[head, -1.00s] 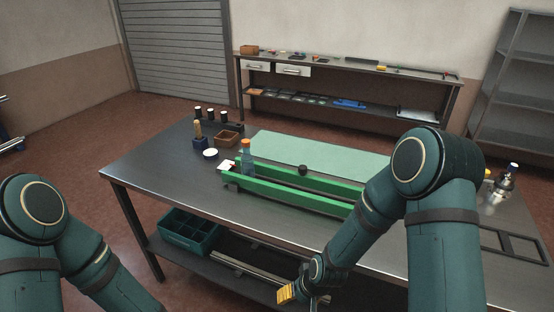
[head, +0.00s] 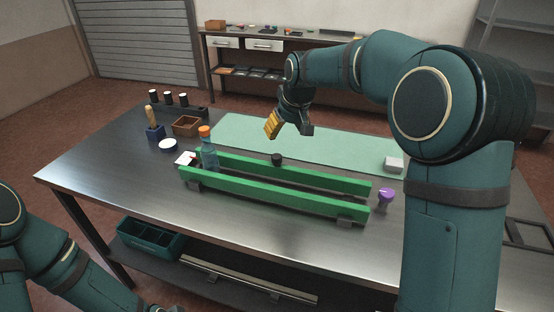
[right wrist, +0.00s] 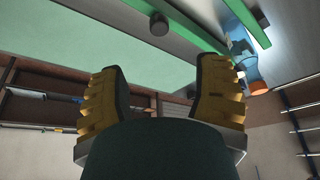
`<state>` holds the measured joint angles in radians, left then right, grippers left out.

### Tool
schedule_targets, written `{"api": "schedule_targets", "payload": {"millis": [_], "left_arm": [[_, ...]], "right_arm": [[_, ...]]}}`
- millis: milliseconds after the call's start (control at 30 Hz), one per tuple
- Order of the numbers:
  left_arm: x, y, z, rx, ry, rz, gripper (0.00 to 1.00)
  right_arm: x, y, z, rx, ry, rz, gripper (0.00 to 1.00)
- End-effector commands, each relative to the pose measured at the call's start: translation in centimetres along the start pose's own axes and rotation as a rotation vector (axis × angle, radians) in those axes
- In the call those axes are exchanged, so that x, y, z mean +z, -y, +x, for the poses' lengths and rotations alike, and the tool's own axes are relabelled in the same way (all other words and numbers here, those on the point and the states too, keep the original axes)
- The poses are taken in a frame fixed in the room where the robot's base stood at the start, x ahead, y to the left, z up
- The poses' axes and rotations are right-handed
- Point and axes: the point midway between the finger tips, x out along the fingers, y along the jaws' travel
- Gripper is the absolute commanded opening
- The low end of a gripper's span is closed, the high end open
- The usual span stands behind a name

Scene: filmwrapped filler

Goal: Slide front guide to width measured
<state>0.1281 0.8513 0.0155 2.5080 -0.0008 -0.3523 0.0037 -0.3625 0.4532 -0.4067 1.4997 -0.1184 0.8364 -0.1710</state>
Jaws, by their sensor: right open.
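Two long green guide rails lie parallel on the steel table. The front guide (head: 265,193) is nearer me, and the back guide (head: 325,179) runs behind it with a gap between. A black knob (head: 277,159) stands at the back guide; it also shows in the right wrist view (right wrist: 158,23). A clear blue bottle with an orange cap (head: 208,153) stands at the rails' left end. My right gripper (head: 289,130) is open and empty, above the table behind the knob. Its yellow-padded fingers (right wrist: 158,85) are apart in the wrist view. My left gripper is out of view.
A pale green mat (head: 345,147) lies behind the rails. A brown tray (head: 186,125), white disc (head: 168,145) and dark holder (head: 155,133) are at left. The front table strip is clear.

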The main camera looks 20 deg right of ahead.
Motion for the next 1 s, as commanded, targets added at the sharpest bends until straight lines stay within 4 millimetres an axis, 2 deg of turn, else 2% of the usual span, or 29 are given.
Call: {"api": "schedule_targets", "payload": {"millis": [267,700,900,1000], "left_arm": [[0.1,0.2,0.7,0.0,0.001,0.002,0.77],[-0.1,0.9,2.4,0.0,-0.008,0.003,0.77],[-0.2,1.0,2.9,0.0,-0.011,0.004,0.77],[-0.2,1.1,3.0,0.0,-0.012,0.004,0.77]], "right_arm": [[0.2,0.0,2.2,0.0,0.002,0.001,0.64],[0.2,-0.1,10.7,0.001,0.002,0.001,0.64],[0.2,0.0,13.2,0.0,0.001,0.001,0.64],[0.2,0.0,13.8,0.001,0.0,0.001,0.64]]}}
